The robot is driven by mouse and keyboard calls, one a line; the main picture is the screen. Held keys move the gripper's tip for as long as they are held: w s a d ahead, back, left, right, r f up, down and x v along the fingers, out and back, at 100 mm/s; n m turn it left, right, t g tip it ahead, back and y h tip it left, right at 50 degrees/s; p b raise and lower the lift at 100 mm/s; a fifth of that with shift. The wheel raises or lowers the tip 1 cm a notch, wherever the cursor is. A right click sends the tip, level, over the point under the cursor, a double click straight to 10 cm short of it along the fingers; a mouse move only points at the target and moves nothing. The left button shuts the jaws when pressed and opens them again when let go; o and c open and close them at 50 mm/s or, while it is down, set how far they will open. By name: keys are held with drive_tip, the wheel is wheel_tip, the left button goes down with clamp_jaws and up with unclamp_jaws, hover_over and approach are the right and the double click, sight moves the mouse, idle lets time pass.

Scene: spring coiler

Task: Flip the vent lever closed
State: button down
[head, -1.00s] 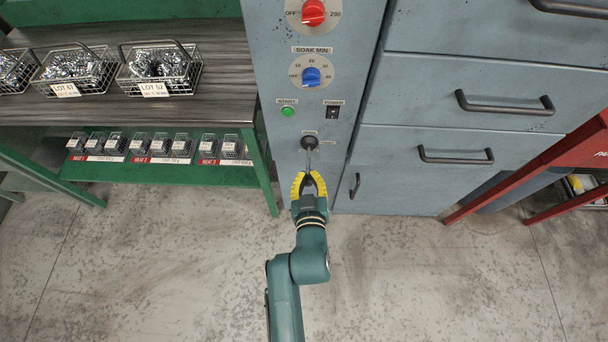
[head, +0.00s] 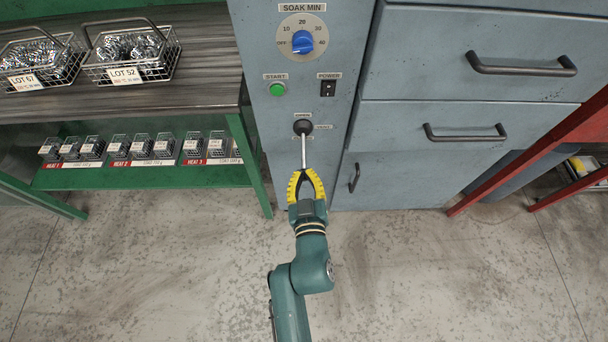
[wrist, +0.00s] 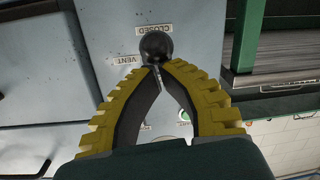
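The vent lever (head: 304,150) is a thin metal rod with a round black mount on the grey cabinet panel. In the head view the rod runs down from the mount to my gripper's tips. My gripper (head: 304,171) has yellow ridged fingers whose tips are drawn together at the rod's near end. The wrist view shows the black mount (wrist: 155,47) just beyond the fingertips (wrist: 162,66), with small CLOSED (wrist: 153,30) and VENT (wrist: 126,60) labels around it. The fingers hide part of the rod; I cannot tell whether they grip it or only touch it.
Above the lever are a green start button (head: 278,89), a power switch (head: 328,88) and a blue soak dial (head: 303,42). Grey drawers with handles (head: 466,132) stand to the right. A green bench (head: 150,178) with wire baskets stands left. The floor below is clear.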

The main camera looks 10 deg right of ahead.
drive_tip(key=shift+f, duration=0.1)
wheel_tip(320, 180, up, 4)
drive_tip(key=s+p, duration=0.1)
drive_tip(key=p, duration=0.2)
drive_tip(key=s+a+f+b, duration=0.1)
drive_tip(key=s+f+b, duration=0.2)
drive_tip(key=s+f, duration=0.2)
drive_tip(key=s, duration=0.3)
drive_tip(key=shift+s, duration=0.25)
